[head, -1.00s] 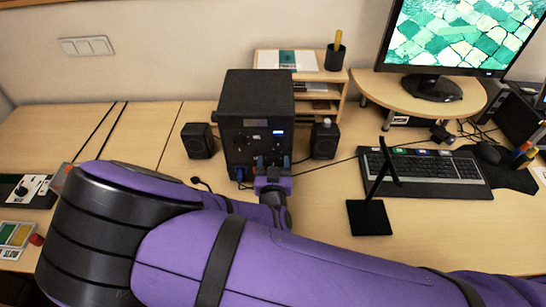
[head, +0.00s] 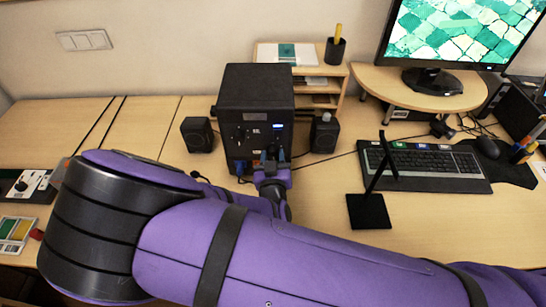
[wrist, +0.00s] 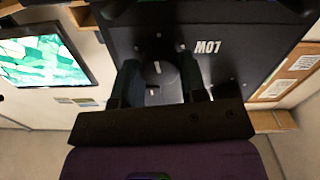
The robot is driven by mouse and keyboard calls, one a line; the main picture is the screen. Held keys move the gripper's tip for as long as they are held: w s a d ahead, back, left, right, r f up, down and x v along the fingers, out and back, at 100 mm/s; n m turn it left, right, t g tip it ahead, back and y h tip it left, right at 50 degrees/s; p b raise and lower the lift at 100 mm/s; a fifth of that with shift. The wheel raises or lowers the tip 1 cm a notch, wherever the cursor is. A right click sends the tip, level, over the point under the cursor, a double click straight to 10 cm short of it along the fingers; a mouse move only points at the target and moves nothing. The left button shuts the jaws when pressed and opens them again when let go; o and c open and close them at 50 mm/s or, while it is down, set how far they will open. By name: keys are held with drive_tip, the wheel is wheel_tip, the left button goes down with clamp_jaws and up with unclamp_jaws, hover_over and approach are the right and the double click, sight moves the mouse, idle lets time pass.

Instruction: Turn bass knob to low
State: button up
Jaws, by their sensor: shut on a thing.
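The black speaker box (head: 256,82) stands upright at the back of the desk. In the wrist view its panel (wrist: 238,52) carries a white word LOW (wrist: 208,47), seen upside down. A round dark knob (wrist: 168,76) with a light pointer line lies between my two fingers. My gripper (wrist: 160,82) is shut on this knob, with one finger on each side. The pointer line runs nearly upright in that picture, and LOW lies to its upper right. In the head view my gripper (head: 273,157) is at the lower right of the box front and hides the knob.
Small black speakers stand left (head: 197,134) and right (head: 324,134) of the box. A wooden shelf (head: 338,73) is behind it. A black stand (head: 369,211), a keyboard (head: 430,166) and a monitor (head: 460,35) are to the right. Dark cables lie near the box.

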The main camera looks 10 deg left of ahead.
drive_tip(key=n, duration=1.6)
drive_tip(key=shift+s, duration=0.1)
drive_tip(key=n, duration=0.6)
drive_tip(key=shift+f, duration=0.1)
idle(0.4)
drive_tip(key=o, duration=0.9)
drive_tip(key=shift+o, duration=0.2)
